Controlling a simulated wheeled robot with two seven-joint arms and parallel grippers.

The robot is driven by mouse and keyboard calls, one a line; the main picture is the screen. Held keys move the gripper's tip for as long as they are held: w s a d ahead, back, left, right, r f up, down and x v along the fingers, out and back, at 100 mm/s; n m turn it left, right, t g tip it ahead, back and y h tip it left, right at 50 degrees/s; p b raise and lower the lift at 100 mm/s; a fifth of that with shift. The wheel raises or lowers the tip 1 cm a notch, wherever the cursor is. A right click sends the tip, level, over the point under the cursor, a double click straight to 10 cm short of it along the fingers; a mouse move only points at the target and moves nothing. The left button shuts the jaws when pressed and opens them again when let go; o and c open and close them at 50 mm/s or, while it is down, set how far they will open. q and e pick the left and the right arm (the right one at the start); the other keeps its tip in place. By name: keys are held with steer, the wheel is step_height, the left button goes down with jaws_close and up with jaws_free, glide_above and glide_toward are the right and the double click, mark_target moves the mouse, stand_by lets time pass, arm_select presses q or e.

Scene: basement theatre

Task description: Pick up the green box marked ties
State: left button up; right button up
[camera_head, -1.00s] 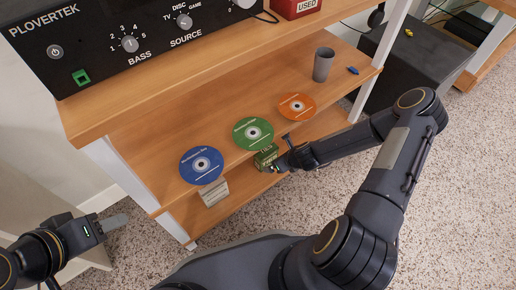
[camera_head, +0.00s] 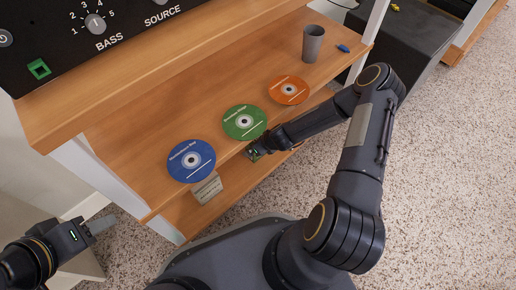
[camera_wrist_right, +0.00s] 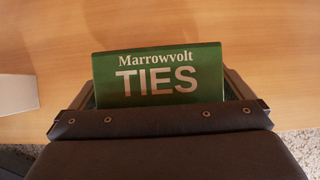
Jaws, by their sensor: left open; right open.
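The green box marked TIES (camera_wrist_right: 158,75) fills the middle of the right wrist view, label facing the camera. It sits at the jaws of my right gripper, which is open, with a finger showing at each side of it. In the head view my right gripper (camera_head: 257,150) is over the front of the shelf, below the green disc, and mostly hides the box. I cannot tell whether the fingers touch the box. My left gripper (camera_head: 100,225) is open and empty at the lower left, away from the shelf.
Blue (camera_head: 191,161), green (camera_head: 244,122) and orange (camera_head: 288,90) discs lie on the wooden shelf (camera_head: 150,145). A pale box (camera_head: 206,188) is left of the green box. A grey cup (camera_head: 312,43) stands at the far right. The upper shelf with the black amplifier (camera_head: 60,40) overhangs behind.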

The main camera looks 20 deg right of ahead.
steer(key=shift+f, duration=0.1)
steer(key=c, duration=1)
steer(key=shift+o, duration=0.2)
